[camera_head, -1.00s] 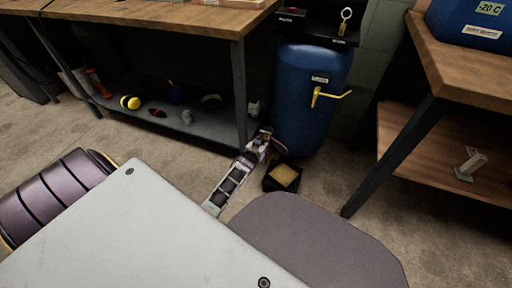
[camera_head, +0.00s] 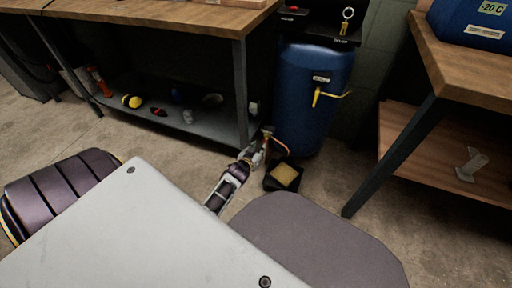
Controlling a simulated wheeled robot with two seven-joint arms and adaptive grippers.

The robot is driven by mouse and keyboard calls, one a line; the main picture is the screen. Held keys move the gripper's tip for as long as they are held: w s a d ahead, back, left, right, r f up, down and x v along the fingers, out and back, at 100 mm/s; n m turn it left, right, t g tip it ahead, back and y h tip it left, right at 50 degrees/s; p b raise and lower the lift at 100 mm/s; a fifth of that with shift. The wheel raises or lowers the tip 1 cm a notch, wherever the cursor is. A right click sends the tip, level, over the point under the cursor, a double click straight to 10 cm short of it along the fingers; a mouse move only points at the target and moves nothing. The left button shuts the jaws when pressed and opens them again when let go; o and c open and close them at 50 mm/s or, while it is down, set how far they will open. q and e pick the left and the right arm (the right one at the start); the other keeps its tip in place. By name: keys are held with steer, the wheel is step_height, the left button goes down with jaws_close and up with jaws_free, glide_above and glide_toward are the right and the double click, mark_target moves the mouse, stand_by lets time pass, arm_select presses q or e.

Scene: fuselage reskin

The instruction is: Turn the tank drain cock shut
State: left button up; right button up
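The blue tank (camera_head: 302,105) stands upright on the floor between the two benches. A yellow cock with a lever (camera_head: 317,97) sits on its front below a small label, with a thin yellow arm reaching right. My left gripper (camera_head: 267,136) is low beside the tank's lower left side, below and left of the yellow cock and apart from it. It is small and dark here, so I cannot tell whether its fingers are open or hold anything. My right gripper is not in view.
A black tray with a yellow pad (camera_head: 284,176) lies on the floor before the tank. A bench with a lower shelf (camera_head: 210,122) holding small items stands left. Another wooden bench (camera_head: 455,70) stands right, its leg close by. Floor between tray and right bench is clear.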

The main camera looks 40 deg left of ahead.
arm_select(q)
steer(key=shift+v, duration=1)
steer(key=shift+d, duration=0.1)
